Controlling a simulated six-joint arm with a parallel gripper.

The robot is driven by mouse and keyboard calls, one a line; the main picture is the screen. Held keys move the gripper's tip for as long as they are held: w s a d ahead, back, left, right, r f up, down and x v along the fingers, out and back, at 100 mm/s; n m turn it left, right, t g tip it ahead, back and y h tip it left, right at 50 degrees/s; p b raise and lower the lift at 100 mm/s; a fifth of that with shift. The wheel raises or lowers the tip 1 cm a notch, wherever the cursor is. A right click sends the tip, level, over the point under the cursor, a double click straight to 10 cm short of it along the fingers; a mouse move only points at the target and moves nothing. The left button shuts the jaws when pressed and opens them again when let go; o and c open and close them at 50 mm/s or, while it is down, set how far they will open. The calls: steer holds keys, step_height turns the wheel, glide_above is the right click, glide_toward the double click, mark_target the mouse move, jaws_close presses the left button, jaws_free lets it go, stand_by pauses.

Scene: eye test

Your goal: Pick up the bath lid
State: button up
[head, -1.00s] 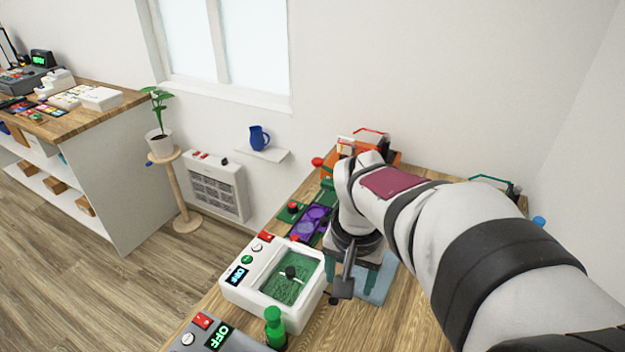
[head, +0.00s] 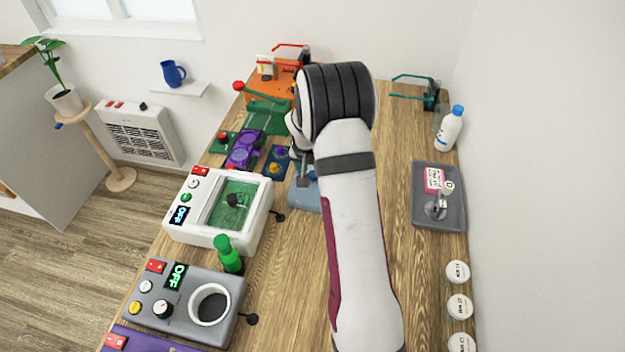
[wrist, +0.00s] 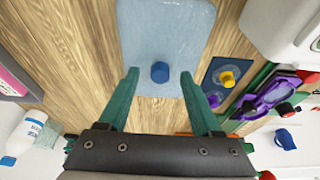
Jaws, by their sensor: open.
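A flat pale blue plate with a blue knob, which looks like the bath lid (wrist: 160,25), lies on the wooden bench; in the head view (head: 304,202) my arm partly covers it. In the head view the fingers are mostly hidden by my arm. The white bath (head: 192,232) stands left of the plate, with a green inside and a black knob-like piece there.
A purple fixture (head: 243,150) and a small navy plate with a yellow knob (head: 275,168) lie close by the lid. A green bottle (head: 228,256) stands beside the bath. A grey tray (head: 420,217) and a white bottle (head: 449,130) are at right. Bare bench lies between my arm and the tray.

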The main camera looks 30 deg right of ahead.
steer(key=shift+d+f, duration=0.1)
steer(key=shift+f, duration=0.15)
jaws_close()
steer(key=shift+w+r, duration=0.1)
